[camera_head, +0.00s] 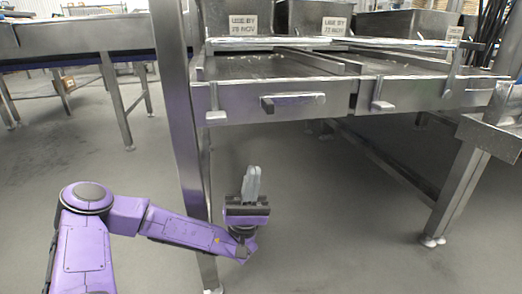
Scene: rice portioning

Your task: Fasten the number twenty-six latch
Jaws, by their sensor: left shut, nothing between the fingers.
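Along the front of a steel unit (238,103) are metal fittings. They are a small upright tab (215,112) at the left, a wide handle-like bar (292,102) in the middle and another small tab (381,99) to its right. No number twenty-six is readable on any of them, so I cannot tell which is the latch named in the task. My left gripper (252,174) points up below the unit's front edge, its fingers shut and empty. It is apart from the fittings, below and between the left tab and the middle bar. My right gripper is not in view.
A steel leg (179,110) stands just left of my left gripper. Metal bins (236,20) with date labels sit on top of the unit. A steel table (90,35) is at the back left, another steel frame (490,135) at the right. The floor (330,225) is clear.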

